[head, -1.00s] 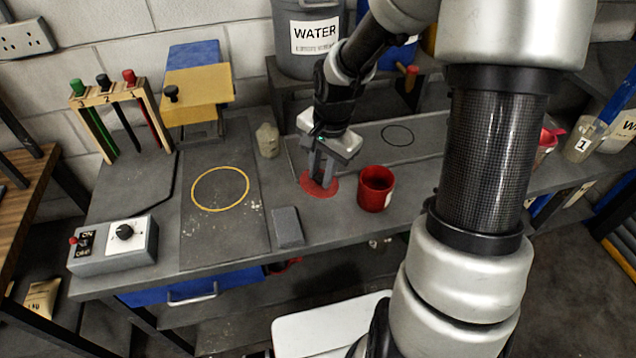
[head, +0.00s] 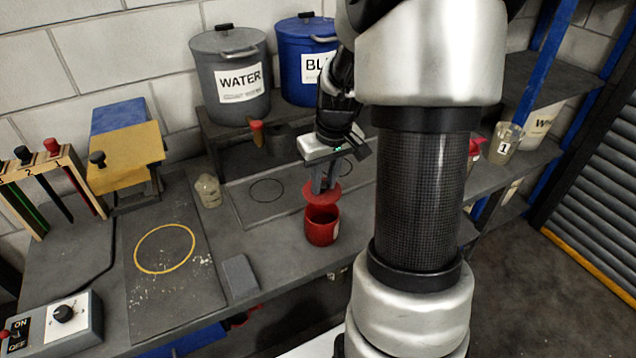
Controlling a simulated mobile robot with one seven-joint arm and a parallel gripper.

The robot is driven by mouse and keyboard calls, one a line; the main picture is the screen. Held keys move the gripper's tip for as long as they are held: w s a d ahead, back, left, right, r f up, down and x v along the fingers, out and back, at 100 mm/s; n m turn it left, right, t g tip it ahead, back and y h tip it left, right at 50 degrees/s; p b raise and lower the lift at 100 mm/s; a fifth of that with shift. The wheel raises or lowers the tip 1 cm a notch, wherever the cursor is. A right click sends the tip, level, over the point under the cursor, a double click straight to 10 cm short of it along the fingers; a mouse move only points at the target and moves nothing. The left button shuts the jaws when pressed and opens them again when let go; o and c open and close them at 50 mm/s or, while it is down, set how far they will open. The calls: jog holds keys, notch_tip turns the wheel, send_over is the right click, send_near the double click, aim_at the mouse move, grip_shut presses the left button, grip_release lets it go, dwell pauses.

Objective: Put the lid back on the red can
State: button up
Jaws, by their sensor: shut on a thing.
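The red can (head: 322,230) stands upright on the grey bench, and its dark open mouth shows in part. My gripper (head: 322,187) is shut on the red lid (head: 309,194), a flat round disc. The lid is over the back rim of the can. It is slightly tilted and does not cover the front of the mouth. I cannot tell whether lid and rim touch.
A grey block (head: 240,276) lies left of the can, and a small pale jar (head: 208,191) stands further back. A grey WATER bucket (head: 232,80) and a blue bucket (head: 303,55) stand on a raised shelf behind. The board with a yellow ring (head: 165,249) is clear.

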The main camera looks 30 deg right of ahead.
aim_at(325, 193)
jog(key=shift+f+b, duration=2.05)
jog(key=shift+f, duration=1)
jog(key=shift+f+b, duration=0.15)
jog(key=shift+b, duration=0.3)
jog(key=o, duration=1.6)
jog(key=shift+r+p, duration=2.45)
jog(key=shift+r, duration=1.1)
